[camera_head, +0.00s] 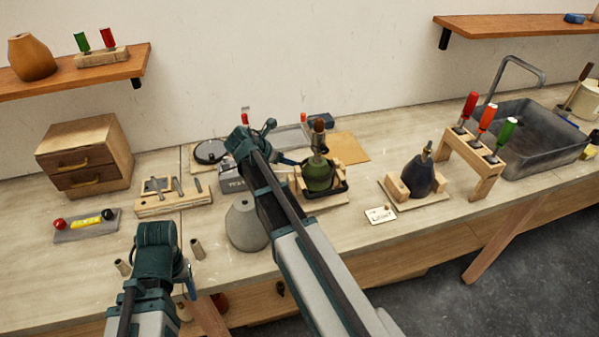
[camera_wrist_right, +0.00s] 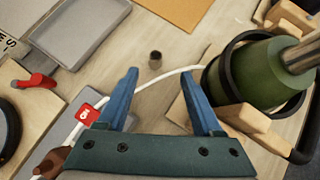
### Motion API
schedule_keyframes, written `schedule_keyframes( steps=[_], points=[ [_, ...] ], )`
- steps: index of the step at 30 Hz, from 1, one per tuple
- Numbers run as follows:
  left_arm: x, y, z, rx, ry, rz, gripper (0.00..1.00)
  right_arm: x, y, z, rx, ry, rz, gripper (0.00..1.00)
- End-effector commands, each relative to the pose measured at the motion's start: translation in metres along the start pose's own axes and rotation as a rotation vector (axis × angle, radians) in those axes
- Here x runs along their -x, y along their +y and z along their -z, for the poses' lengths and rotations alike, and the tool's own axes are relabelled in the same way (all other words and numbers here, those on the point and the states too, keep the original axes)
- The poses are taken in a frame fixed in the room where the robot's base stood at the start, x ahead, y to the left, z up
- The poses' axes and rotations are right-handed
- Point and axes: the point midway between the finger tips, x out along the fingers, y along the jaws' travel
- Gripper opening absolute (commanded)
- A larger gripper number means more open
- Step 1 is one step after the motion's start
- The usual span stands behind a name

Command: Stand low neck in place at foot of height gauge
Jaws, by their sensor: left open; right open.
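A short brown tube (camera_wrist_right: 155,59), perhaps the low neck, stands on the bench in the right wrist view. My right gripper (camera_wrist_right: 158,76) is open and empty, with the tube just beyond and between its blue fingertips, apart from them. In the head view the right gripper (camera_head: 284,160) is partly hidden by its own arm, and I cannot make out this tube there. My left gripper (camera_head: 187,276) is open near the front edge, close to two other small tubes (camera_head: 197,248) (camera_head: 122,267). I cannot clearly identify the height gauge.
A green lamp body (camera_wrist_right: 250,75) in a wooden cradle stands right of the right gripper, with a white cord (camera_wrist_right: 150,80) across the bench. A grey tray (camera_wrist_right: 75,40) lies left. A grey cone (camera_head: 244,226), a slotted wooden block (camera_head: 172,207) and a dark lamp body (camera_head: 417,177) stand nearby.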

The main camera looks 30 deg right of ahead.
Motion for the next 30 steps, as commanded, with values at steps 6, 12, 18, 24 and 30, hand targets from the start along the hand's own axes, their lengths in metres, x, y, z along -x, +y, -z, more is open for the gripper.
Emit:
schedule_keyframes(
  steps=[6, 12, 18, 24, 30],
  points=[
    [-0.036, 0.003, 0.002, 0.0, 0.0, 0.0, 0.62, -0.046, 0.002, 0.005, -0.001, 0.001, 0.001, 0.68],
    [-0.039, 0.004, 0.002, 0.0, 0.0, 0.0, 0.62, -0.055, 0.001, 0.001, -0.001, 0.0, -0.001, 0.68],
    [-0.046, 0.004, 0.003, 0.0, 0.0, 0.0, 0.62, -0.062, 0.003, 0.003, -0.001, 0.0, -0.001, 0.68],
    [-0.068, 0.006, 0.004, 0.0, 0.0, 0.0, 0.62, -0.088, 0.008, 0.009, -0.001, 0.0, 0.0, 0.68],
    [-0.08, 0.008, 0.005, 0.0, 0.0, 0.0, 0.62, -0.107, 0.008, 0.007, -0.001, 0.0, -0.001, 0.68]
  ],
)
